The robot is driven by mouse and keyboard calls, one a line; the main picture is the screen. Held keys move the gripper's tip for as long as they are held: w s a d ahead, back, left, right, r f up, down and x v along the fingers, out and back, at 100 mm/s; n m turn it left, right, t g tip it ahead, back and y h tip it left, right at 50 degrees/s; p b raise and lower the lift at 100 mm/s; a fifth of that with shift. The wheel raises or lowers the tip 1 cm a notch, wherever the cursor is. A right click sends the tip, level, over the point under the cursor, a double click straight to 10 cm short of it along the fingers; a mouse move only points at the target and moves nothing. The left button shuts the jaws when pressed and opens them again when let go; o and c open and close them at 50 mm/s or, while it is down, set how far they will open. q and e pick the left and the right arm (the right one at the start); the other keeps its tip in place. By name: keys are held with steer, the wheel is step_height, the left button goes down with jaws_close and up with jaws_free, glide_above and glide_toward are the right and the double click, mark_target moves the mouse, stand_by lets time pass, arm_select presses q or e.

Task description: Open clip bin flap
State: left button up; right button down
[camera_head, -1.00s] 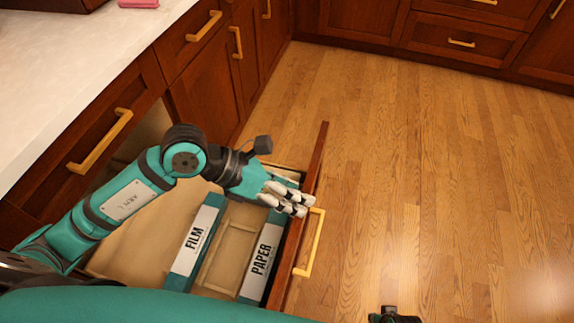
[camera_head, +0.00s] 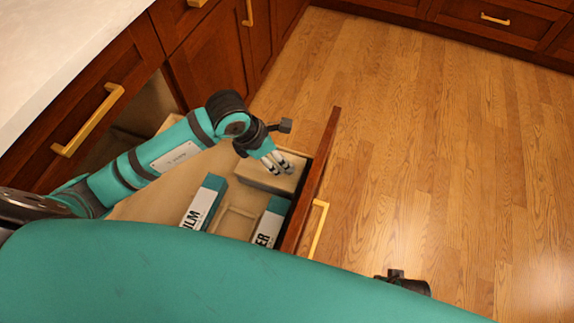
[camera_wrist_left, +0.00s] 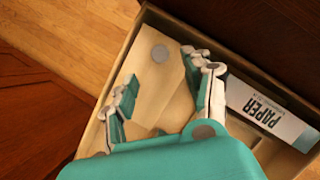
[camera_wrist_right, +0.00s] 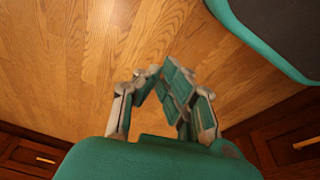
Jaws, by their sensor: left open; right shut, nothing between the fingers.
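The clip bin (camera_head: 262,179) appears to be the pale box in the far corner of the pulled-out drawer, beyond the film and paper boxes. In the left wrist view its light top panel (camera_wrist_left: 146,77) has a round grey disc (camera_wrist_left: 159,53) near one end. The panel looks closed, but my fingers cover part of it. My left gripper (camera_head: 277,163) is open and empty over the bin, with its fingers (camera_wrist_left: 160,68) on either side of the panel; contact is unclear. My right gripper (camera_wrist_right: 158,72) is shut and empty above the floor.
The drawer front (camera_head: 318,175) with its brass handle (camera_head: 318,229) stands right of the bin. The film box (camera_head: 205,201) and the paper box (camera_head: 270,221) lie nearer me in the drawer. A pale counter (camera_head: 62,50) is on the left. Wood floor (camera_head: 430,160) is clear on the right.

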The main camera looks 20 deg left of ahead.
arm_select(q)
steer(key=b+x, duration=0.1)
steer(key=x, duration=0.5)
steer(key=shift+w+d+f, duration=0.1)
steer(key=shift+f, duration=0.1)
steer(key=shift+w+d+f, duration=0.15)
steer(key=shift+d+f, duration=0.05)
steer(key=shift+f, duration=0.35)
arm_select(e)
steer(key=shift+w+r, duration=0.25)
steer(key=shift+r, duration=1)
steer(key=shift+w+r, duration=0.25)
steer(key=shift+r, duration=1)
arm_select(q)
steer(key=shift+c, duration=0.4)
jaws_close()
